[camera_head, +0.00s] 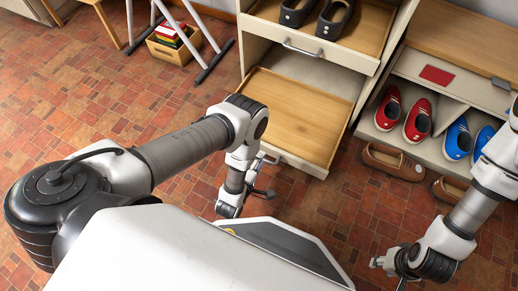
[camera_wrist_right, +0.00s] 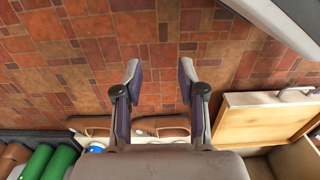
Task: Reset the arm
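My left arm reaches from the lower left over the floor in the head view. My left gripper (camera_head: 262,190) hangs beside the front of the empty lower drawer (camera_head: 291,116), close to its handle. Its fingers are small and partly hidden, so I cannot tell whether they are apart or touch the drawer. My right arm comes in from the right edge, and my right gripper (camera_head: 388,268) is low over the tiles. In the right wrist view the right gripper (camera_wrist_right: 160,72) has its two fingers spread, with only floor between the tips.
The upper drawer (camera_head: 350,50) is open with dark shoes in it. Red shoes (camera_head: 403,112) and blue shoes (camera_head: 459,139) stand on the right shelf. Brown shoes (camera_head: 393,162) lie on the floor below. A crate (camera_head: 174,47) stands at the back left. The left floor is clear.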

